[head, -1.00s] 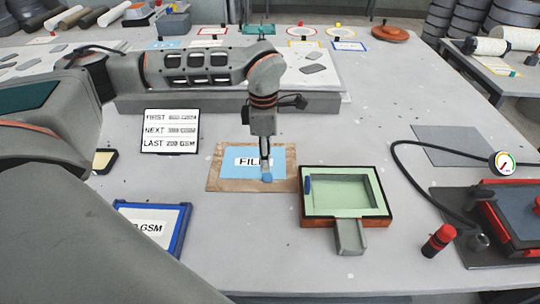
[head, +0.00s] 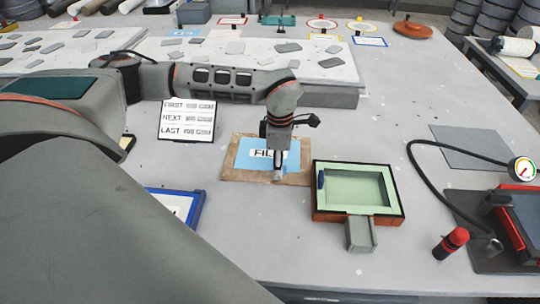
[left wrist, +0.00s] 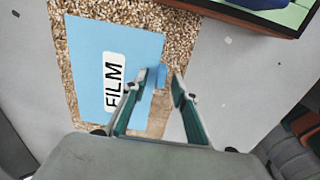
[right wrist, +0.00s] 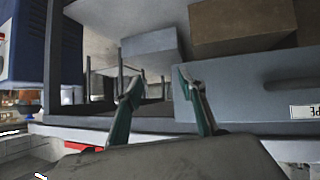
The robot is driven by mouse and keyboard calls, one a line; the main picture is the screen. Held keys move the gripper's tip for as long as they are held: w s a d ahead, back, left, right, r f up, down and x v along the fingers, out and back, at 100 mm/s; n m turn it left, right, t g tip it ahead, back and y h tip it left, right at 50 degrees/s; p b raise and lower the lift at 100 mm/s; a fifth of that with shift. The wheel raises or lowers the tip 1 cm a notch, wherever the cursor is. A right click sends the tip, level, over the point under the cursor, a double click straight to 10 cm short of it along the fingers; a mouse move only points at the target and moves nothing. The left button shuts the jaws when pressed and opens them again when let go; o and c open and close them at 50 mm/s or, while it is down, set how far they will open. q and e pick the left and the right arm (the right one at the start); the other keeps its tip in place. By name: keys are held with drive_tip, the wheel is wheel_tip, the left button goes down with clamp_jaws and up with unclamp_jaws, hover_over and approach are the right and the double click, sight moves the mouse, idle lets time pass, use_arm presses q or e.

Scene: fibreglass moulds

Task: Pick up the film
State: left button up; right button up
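The film (head: 246,152) is a light blue sheet with a white FILM label, lying flat on a brown speckled board (head: 232,174). In the left wrist view the film (left wrist: 85,60) has a small blue tab (left wrist: 160,76) at its right edge. My left gripper (head: 278,174) points down over the film's near right corner. In the left wrist view its fingers (left wrist: 160,84) are apart, one on each side of the tab, with no clear grip on it. My right gripper (right wrist: 157,88) is open and empty, away from the film, facing grey and brown boxes.
A green mould tray (head: 325,205) with a dark rim stands just right of the board. A blue-framed card (head: 197,212) lies to the left, and a FIRST/NEXT/LAST sign (head: 187,121) stands behind. A red-capped bottle (head: 451,243) and a black hose with a gauge (head: 522,169) are at right.

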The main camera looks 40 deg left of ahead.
use_arm(q)
clamp_jaws()
drive_tip(key=shift+r, duration=0.15)
wheel_tip(320, 180, up, 20)
idle(0.5)
